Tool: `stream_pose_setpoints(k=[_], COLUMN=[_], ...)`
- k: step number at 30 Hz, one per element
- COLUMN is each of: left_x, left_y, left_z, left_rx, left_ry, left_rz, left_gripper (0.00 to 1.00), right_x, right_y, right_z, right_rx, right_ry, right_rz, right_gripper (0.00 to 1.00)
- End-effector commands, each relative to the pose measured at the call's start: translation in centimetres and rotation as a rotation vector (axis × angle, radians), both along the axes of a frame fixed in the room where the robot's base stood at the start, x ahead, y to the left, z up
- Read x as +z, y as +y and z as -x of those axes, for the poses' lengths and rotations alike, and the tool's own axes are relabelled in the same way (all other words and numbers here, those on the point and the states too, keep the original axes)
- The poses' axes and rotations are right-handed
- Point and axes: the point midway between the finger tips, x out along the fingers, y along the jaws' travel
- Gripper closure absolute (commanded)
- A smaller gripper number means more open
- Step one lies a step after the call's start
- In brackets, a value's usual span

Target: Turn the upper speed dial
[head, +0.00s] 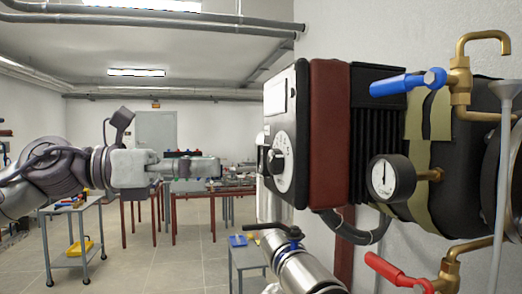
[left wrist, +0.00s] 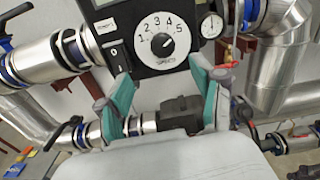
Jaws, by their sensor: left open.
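The speed dial is a round white disk with black numbers and a black centre, on the dark front of a control box. It shows edge-on in the head view (head: 281,161) and face-on at the top of the left wrist view (left wrist: 162,40). No second speed dial is clear. My right gripper is not in view.
A pressure gauge (head: 391,178), a blue-handled tap (head: 408,83) and a red valve handle (head: 396,272) are right of the control box (head: 331,130). A silver pipe (head: 308,272) with a dark handle lies below. A grey cart (head: 68,204) and tables stand behind.

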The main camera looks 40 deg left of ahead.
Motion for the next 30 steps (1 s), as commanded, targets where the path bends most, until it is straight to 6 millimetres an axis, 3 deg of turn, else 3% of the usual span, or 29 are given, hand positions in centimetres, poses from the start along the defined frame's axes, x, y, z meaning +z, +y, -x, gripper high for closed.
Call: stream_pose_setpoints(k=[1, 6, 12, 27, 30], left_x=[0.6, 0.8, 0.5, 0.1, 0.1], left_y=[-0.9, -3.2, -5.0, -5.8, -5.8], left_z=[-0.9, -3.8, -5.9, -6.8, -6.8], left_rx=[-0.005, -0.004, -0.002, 0.0, 0.0], left_ry=[0.007, 0.009, 0.005, -0.001, -0.001], left_rz=[-0.001, 0.002, 0.002, 0.002, 0.002], left_gripper=[0.33, 0.33, 0.33, 0.33, 0.46], right_x=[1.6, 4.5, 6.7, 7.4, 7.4], right_y=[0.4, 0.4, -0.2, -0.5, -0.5], right_z=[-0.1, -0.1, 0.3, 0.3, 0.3], right_rx=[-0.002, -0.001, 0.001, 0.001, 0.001], right_ry=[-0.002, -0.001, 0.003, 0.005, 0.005], right_rz=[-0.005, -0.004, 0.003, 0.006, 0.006], right_gripper=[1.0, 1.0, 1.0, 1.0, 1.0])
